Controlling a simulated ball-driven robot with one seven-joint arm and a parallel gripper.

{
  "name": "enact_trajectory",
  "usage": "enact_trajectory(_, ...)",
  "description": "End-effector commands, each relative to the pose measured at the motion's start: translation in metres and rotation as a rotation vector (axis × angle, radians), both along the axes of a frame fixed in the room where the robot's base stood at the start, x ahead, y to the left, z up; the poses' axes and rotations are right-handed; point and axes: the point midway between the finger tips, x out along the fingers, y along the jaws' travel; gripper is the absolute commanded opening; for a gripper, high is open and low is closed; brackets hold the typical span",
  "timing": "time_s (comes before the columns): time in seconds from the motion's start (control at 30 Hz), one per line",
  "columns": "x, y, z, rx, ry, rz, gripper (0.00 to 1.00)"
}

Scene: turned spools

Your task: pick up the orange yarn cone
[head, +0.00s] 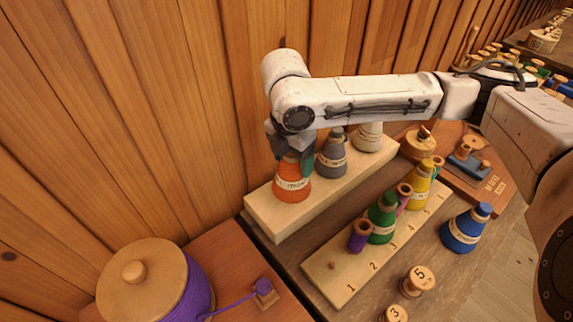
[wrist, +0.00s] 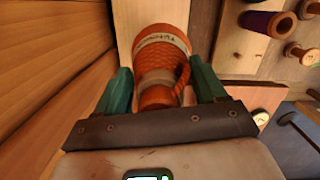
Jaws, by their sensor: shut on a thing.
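The orange yarn cone (head: 291,184) stands upright at the near left end of a pale raised wooden block, with a cream label band around it. My gripper (head: 293,158) comes down over it from above and is shut on its upper part. In the wrist view the orange cone (wrist: 160,65) lies between the two green fingers of my gripper (wrist: 163,88). The cone appears to be on or very close to the block; I cannot tell if there is a gap under it.
A grey cone (head: 331,160) stands close to the right on the same block (head: 262,222), with a cream cone (head: 368,136) beyond. A numbered board (head: 325,285) in front holds green and yellow cones and spools. A blue cone (head: 466,229) stands right. A wooden wall rises close behind.

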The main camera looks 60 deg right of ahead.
Motion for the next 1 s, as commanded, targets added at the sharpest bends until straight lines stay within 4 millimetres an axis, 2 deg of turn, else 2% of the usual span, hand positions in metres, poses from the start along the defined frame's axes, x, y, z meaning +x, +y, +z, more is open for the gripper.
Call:
enact_trajectory(0.2, -0.031, 0.005, 0.037, -0.003, -0.005, 0.002, 0.00)
enact_trajectory(0.47, -0.074, 0.014, 0.054, -0.002, -0.003, 0.000, 0.00)
enact_trajectory(0.5, -0.075, 0.014, 0.059, 0.000, 0.000, -0.002, 0.00)
enact_trajectory(1.0, -0.102, 0.018, 0.075, 0.002, 0.003, -0.006, 0.00)
